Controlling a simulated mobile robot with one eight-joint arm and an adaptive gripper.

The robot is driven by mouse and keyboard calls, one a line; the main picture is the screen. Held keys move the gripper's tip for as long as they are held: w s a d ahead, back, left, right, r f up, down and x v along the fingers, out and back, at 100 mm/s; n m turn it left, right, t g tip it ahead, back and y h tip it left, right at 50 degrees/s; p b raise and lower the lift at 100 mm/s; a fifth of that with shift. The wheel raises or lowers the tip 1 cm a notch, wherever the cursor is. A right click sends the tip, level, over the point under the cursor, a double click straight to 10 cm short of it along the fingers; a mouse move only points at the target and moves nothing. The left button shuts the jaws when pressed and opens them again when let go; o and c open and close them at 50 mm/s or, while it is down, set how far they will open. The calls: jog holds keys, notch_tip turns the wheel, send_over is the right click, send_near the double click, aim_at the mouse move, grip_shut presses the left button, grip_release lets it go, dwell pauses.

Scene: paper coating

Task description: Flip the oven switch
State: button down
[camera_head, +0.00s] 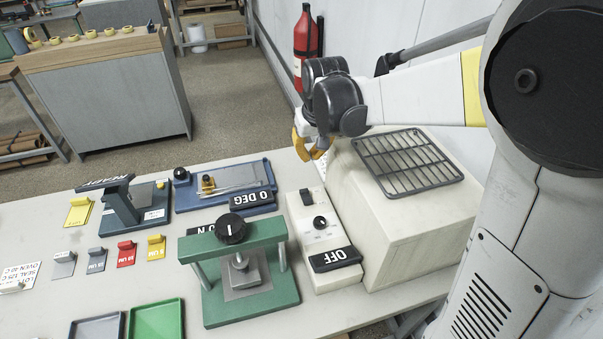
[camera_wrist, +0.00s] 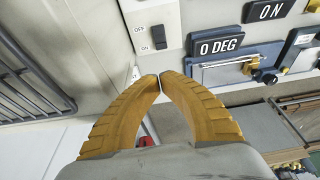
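The oven is a beige box (camera_head: 405,225) with a dark wire rack (camera_head: 405,162) on top, at the right of the bench. A low control panel (camera_head: 330,268) stands along its left side. It carries a black rocker switch (camera_head: 306,197), a round black knob (camera_head: 320,222) and an OFF plate (camera_head: 335,259). In the wrist view the switch (camera_wrist: 159,37) sits beside small OFF and ON labels.
A green press (camera_head: 285,285) stands left of the panel. A blue device (camera_head: 225,188) with a 0 DEG plate (camera_head: 253,199) lies at the bench's far side. Small coloured tags and trays (camera_head: 157,318) lie to the left. A fire extinguisher (camera_head: 304,45) hangs by the wall.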

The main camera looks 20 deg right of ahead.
jog(key=b, duration=0.5)
send_near(306, 197)
jog(key=w+f, duration=0.4)
jog(key=w+d+f, duration=0.1)
jog(key=w+f, duration=0.1)
jog(key=shift+w+f, duration=0.1)
jog(key=shift+f, duration=0.6)
jog(key=shift+w+f+g, duration=0.3)
jog(key=shift+f+g, duration=0.3)
jog(key=shift+g, duration=0.1)
jog(key=shift+s+r, duration=0.15)
jog(key=shift+r+p, duration=0.35)
jog(key=shift+r, duration=0.4)
jog(key=shift+r, duration=0.1)
